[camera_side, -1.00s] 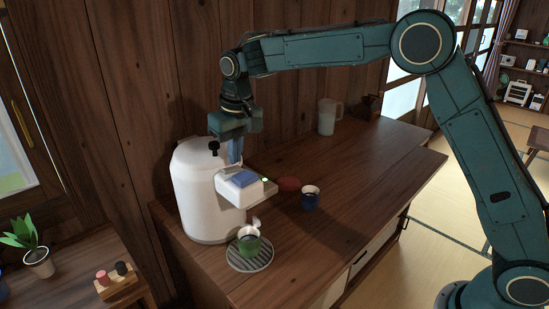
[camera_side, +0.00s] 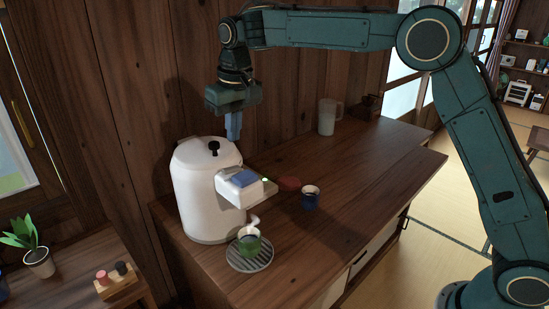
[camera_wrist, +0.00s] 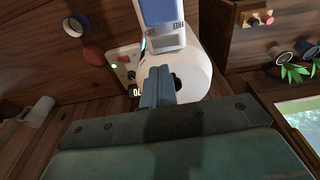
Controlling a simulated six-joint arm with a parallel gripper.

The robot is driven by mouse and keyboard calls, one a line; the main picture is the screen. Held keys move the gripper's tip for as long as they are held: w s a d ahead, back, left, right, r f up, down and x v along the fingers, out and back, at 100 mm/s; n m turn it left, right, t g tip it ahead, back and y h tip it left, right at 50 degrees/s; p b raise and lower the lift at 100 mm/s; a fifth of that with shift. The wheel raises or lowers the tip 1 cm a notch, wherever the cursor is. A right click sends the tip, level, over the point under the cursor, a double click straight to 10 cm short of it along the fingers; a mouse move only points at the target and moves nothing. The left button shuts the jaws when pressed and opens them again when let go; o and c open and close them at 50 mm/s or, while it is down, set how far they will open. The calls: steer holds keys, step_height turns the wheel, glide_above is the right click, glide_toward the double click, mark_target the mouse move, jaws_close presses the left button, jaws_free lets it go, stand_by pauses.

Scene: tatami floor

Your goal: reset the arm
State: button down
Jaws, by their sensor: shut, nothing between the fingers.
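My gripper (camera_side: 233,126) is shut and empty, pointing straight down in the air above the white hot-water dispenser (camera_side: 203,195). Its fingertips are apart from the dispenser's blue top button (camera_side: 245,178). In the wrist view the shut fingers (camera_wrist: 157,87) lie in front of the dispenser (camera_wrist: 190,75) and hide part of it. A green cup (camera_side: 249,243) stands on a round grey grate under the spout.
A dark blue cup (camera_side: 310,198) and a reddish lid-like object (camera_side: 288,184) are on the wooden counter (camera_side: 370,180). The counter's right part is mostly clear.

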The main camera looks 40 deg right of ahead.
steer(key=shift+r, duration=0.3)
steer(key=s+d+r+t, duration=0.1)
steer(key=s+d+r, duration=0.3)
steer(key=s, duration=0.5)
steer(key=s+d+r+t, duration=0.1)
steer(key=s+d+r, duration=0.25)
steer(key=s, duration=0.45)
steer(key=s+d+f+t, duration=0.1)
steer(key=s+f, duration=0.3)
steer(key=s, duration=0.6)
steer(key=s+d+f, duration=0.3)
steer(key=s+f, duration=0.1)
steer(key=s, duration=0.6)
steer(key=shift+d+t, duration=0.35)
steer(key=shift+t, duration=0.05)
